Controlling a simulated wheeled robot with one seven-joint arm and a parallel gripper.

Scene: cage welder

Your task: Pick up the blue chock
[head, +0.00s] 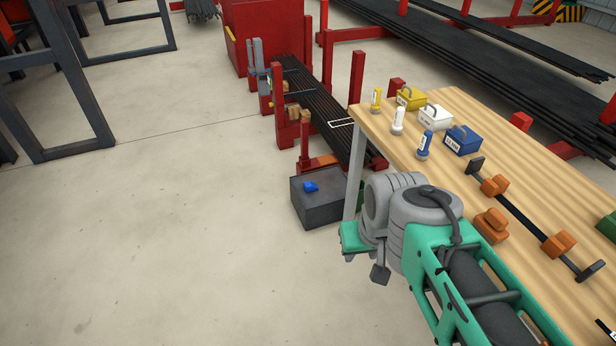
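I cannot make out two fingertips. The chock is clear of my arm and in plain view.
The wooden table (450,110) holds flashlights, yellow, white and blue cases, orange blocks and a dark bar. A red rack (304,140) with long dark bars stands behind the box. Open concrete floor (150,230) lies to the left.

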